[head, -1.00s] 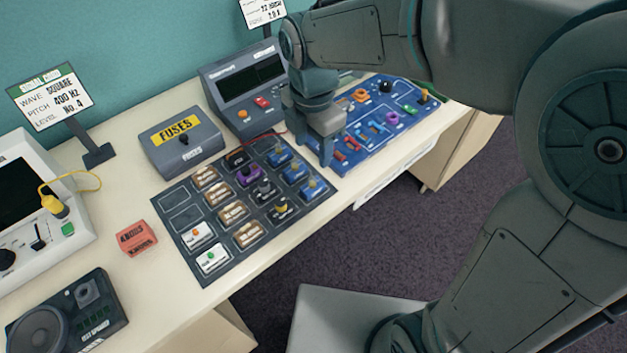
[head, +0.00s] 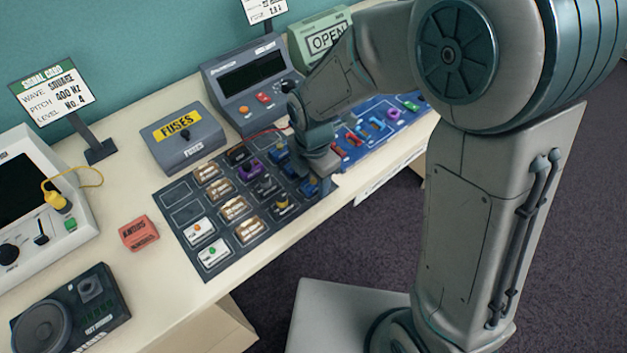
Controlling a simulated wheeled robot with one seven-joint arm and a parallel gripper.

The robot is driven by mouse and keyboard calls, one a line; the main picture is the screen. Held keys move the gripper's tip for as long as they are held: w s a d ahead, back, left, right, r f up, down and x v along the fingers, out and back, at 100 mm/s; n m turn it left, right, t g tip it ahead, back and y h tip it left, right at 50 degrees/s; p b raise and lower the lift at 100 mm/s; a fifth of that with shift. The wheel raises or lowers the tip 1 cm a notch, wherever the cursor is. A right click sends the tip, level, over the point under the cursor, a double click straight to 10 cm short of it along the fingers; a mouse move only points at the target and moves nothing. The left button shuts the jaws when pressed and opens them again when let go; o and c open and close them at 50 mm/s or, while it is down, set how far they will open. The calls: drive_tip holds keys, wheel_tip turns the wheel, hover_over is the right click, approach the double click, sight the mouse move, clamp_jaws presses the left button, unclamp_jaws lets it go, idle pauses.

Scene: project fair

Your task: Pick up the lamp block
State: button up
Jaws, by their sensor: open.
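The dark parts mat (head: 225,268) holds several small blocks, and their labels are too small to read. I cannot tell for sure which is the lamp block. Two white blocks sit at its front left, one with an orange dome (head: 199,230) and one with a green dome (head: 212,252). A dark block with a yellow top (head: 281,203) sits near the right edge. Blue blocks (head: 309,188) stand along the right side. My gripper (head: 318,182) is open, pointing down over the mat's right edge beside the blue blocks, which it partly hides. I see nothing held in it.
A grey fuses box (head: 182,150) and a grey meter with a dark display (head: 245,112) stand behind the mat. The blue board (head: 372,152) with parts lies to the right, partly behind my arm. The cream table (head: 170,290) is bare in front.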

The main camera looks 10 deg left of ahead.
drive_tip(key=shift+f, duration=0.1)
drive_tip(key=c, duration=1.1)
